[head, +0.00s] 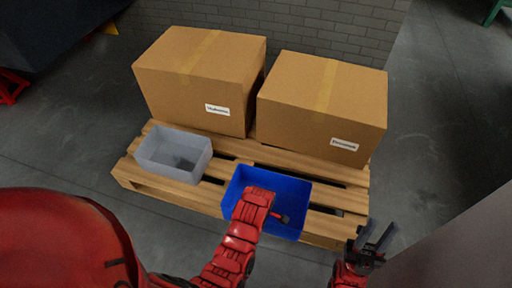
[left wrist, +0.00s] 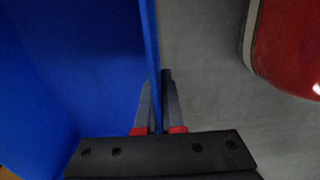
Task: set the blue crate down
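The blue crate (head: 296,188) is over the front of the wooden pallet, right of the grey crate; whether its base touches the slats cannot be told. My left arm reaches across its near side and hides part of it. In the left wrist view, the left gripper (left wrist: 160,112) has one finger on each side of the crate's thin blue wall (left wrist: 149,45) and looks shut on it. My right gripper (head: 374,238) is open and empty, right of the crate by the pallet's front corner.
The pallet (head: 232,148) also bears a grey crate (head: 172,154) at left and two cardboard boxes, left (head: 200,80) and right (head: 322,105), behind. A brick wall (head: 290,30) stands at the back. Floor shows around the pallet.

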